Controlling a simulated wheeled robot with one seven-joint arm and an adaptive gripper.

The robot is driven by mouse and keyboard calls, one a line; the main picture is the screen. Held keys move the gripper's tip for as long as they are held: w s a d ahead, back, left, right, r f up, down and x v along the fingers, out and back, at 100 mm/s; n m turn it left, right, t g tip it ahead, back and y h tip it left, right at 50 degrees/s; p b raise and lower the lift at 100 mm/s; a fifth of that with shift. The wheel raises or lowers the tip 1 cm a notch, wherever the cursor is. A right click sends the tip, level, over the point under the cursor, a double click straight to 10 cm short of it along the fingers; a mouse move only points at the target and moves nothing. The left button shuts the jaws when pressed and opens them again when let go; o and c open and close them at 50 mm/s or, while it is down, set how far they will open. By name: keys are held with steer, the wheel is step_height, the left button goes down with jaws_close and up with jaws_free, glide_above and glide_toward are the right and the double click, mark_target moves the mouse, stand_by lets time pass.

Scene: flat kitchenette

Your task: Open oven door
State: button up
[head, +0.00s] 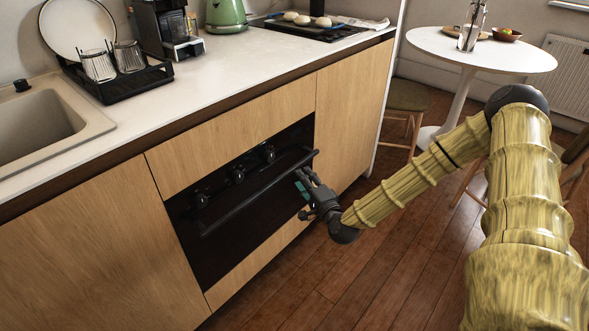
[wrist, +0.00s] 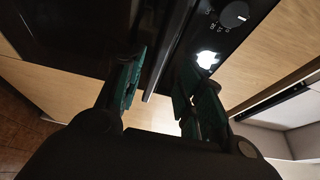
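The black oven (head: 235,215) is built into the wooden cabinet front. Its door is shut and bears a long dark bar handle (head: 255,192) below several knobs. My gripper (head: 303,178) is at the right end of the handle, in front of the door. In the wrist view, my gripper (wrist: 158,85) has its two green-padded fingers apart. The handle (wrist: 170,50) runs in the gap between them, and neither finger is clearly touching it. One oven knob (wrist: 234,14) shows at the upper right.
The counter (head: 215,75) above holds a dish rack (head: 115,82), a coffee machine and a green kettle (head: 226,14). A round white table (head: 480,52) and chairs stand at the right. The wooden floor (head: 330,275) before the oven is clear apart from my arm.

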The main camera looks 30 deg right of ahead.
mark_target(295, 168)
steer(key=shift+w+b, duration=0.3)
steer(key=shift+w, duration=3.25)
jaws_close()
